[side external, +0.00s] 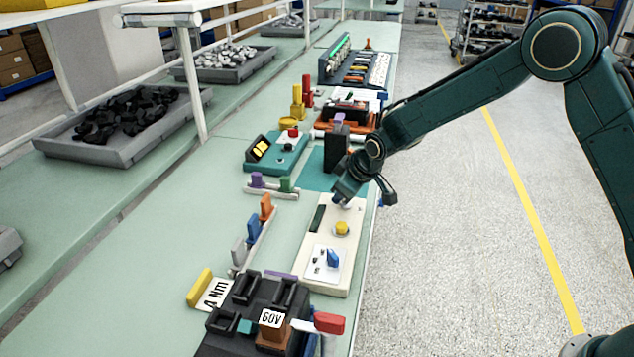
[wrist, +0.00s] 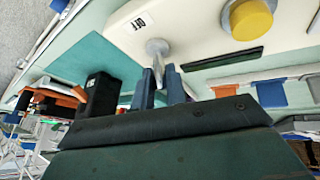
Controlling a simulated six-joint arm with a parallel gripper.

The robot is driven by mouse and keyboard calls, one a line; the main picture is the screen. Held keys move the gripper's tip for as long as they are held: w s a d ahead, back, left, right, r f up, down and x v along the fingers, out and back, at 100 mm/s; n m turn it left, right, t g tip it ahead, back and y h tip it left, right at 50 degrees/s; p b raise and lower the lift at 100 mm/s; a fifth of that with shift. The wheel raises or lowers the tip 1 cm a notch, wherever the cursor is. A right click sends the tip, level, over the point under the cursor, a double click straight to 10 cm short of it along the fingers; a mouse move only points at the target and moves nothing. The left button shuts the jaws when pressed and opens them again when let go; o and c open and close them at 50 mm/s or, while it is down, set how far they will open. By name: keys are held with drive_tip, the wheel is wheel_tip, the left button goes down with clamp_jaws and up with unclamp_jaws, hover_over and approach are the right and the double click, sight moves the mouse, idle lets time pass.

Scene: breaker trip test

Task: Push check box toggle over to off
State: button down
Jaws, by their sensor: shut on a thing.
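The check box (side external: 312,272) is a long cream box near the bench's right edge. It carries a yellow button (side external: 342,228), a dark strip and a white plate with a blue lever (side external: 333,258). In the wrist view, the metal toggle (wrist: 157,48) stands out from the cream face beside a printed OFF label (wrist: 137,25). My gripper (side external: 340,199) is at the far end of the box. In the wrist view, its blue fingers (wrist: 161,82) are closed about the toggle's tip. The exact contact is partly hidden, and the side view hides most of the toggle.
A black upright block (side external: 335,150) stands just beyond my gripper by a teal mat (side external: 316,181). A teal box (side external: 268,165) lies to the left. Colored clips on a rail (side external: 252,240) are left of the check box. A black unit (side external: 250,318) sits in front.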

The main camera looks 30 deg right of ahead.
drive_tip(key=t+y, duration=0.1)
drive_tip(key=s+d+m+t+y, duration=0.1)
drive_tip(key=t, duration=0.1)
drive_tip(key=shift+s+y, duration=0.15)
drive_tip(key=shift+y, duration=0.25)
drive_tip(key=shift+s+d+f+m+t+y, duration=0.1)
drive_tip(key=shift+s+d+m+t+y, duration=0.1)
drive_tip(key=shift+t+y, duration=0.45)
drive_tip(key=shift+s+d+m+t+y, duration=0.2)
drive_tip(key=shift+t+y, duration=0.25)
drive_tip(key=shift+t, duration=0.4)
drive_tip(key=shift+s, duration=0.1)
drive_tip(key=c, duration=1.4)
unclamp_jaws()
drive_tip(key=shift+d, duration=0.1)
drive_tip(key=shift+c, duration=0.2)
drive_tip(key=v, duration=1.3)
drive_tip(key=shift+s+d+f, duration=0.2)
drive_tip(key=shift+s+d, duration=0.05)
drive_tip(key=shift+s, duration=0.15)
